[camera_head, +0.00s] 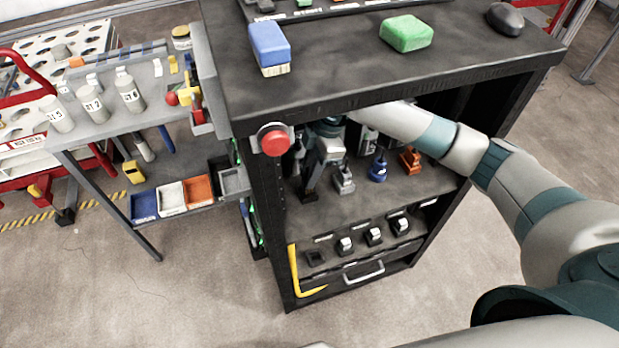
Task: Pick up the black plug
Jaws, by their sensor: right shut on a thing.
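My right arm reaches into the shelf opening of the dark cabinet (400,200) from the right. My right gripper (312,180) points down at the left end of the shelf. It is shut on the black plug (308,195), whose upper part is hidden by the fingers. The plug is dark against the dark shelf, so I cannot tell whether it touches the shelf. My left gripper is out of view.
A grey plug (343,180), a blue plug (378,169) and an orange plug (410,160) stand in a row to the right. A red button (274,140) juts out at the cabinet's front left corner. The cabinet top overhangs the shelf. A yellow crowbar (296,272) is below.

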